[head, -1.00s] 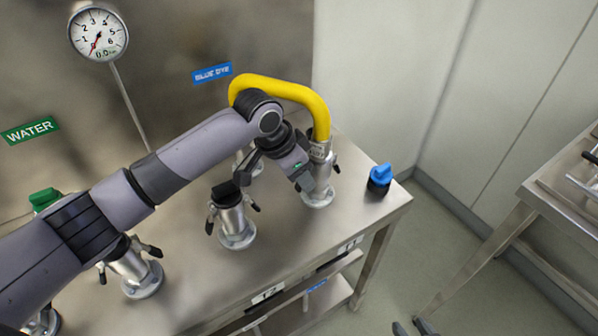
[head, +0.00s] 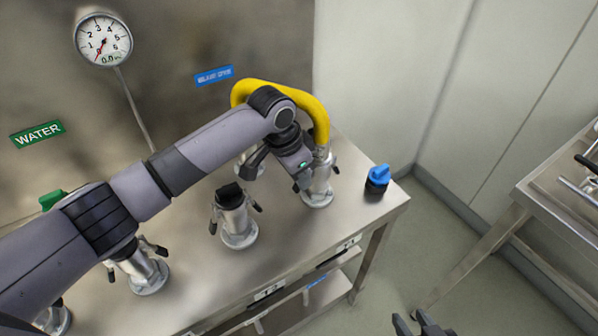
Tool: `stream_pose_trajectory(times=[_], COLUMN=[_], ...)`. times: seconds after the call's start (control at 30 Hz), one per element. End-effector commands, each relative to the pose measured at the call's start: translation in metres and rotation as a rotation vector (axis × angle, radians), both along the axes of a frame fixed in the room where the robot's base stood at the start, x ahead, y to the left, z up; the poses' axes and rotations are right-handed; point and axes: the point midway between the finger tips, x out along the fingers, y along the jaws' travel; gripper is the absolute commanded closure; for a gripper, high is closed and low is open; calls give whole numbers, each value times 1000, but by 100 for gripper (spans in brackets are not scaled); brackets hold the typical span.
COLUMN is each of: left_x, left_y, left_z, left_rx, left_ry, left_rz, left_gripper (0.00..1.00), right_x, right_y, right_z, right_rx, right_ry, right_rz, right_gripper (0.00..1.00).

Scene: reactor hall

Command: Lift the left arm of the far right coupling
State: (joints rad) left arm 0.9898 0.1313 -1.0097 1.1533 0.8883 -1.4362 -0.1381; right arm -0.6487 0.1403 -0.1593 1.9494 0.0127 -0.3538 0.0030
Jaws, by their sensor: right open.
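My right gripper (head: 420,324) is open and empty at the bottom edge, in front of the bench.
A capped coupling (head: 237,220) stands left of it, with others further left under my left arm. A blue-and-black cap (head: 377,180) sits on the right corner of the bench (head: 330,230). A second steel table (head: 560,200) stands at the right.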

Motion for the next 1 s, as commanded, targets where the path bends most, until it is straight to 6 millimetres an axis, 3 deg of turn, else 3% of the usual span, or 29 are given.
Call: stream_pose_trajectory(times=[0.03,0.07,0.43,0.8,1.0], left_x=[0,0,0,-9,-11], left_y=[0,0,1,13,16], left_z=[0,0,5,57,69], left_rx=[0,0,-1,-2,0], left_ry=[0,0,-1,-3,0], left_rz=[0,0,-1,-1,0], left_gripper=[59,53,53,53,53], right_x=[0,0,0,0,0], right_y=[0,0,0,0,0], right_z=[0,0,-1,-5,-5], right_rx=[0,0,0,0,0], right_ry=[0,0,0,0,0], right_rz=[0,0,0,0,0], right_gripper=[57,57,57,57,57])
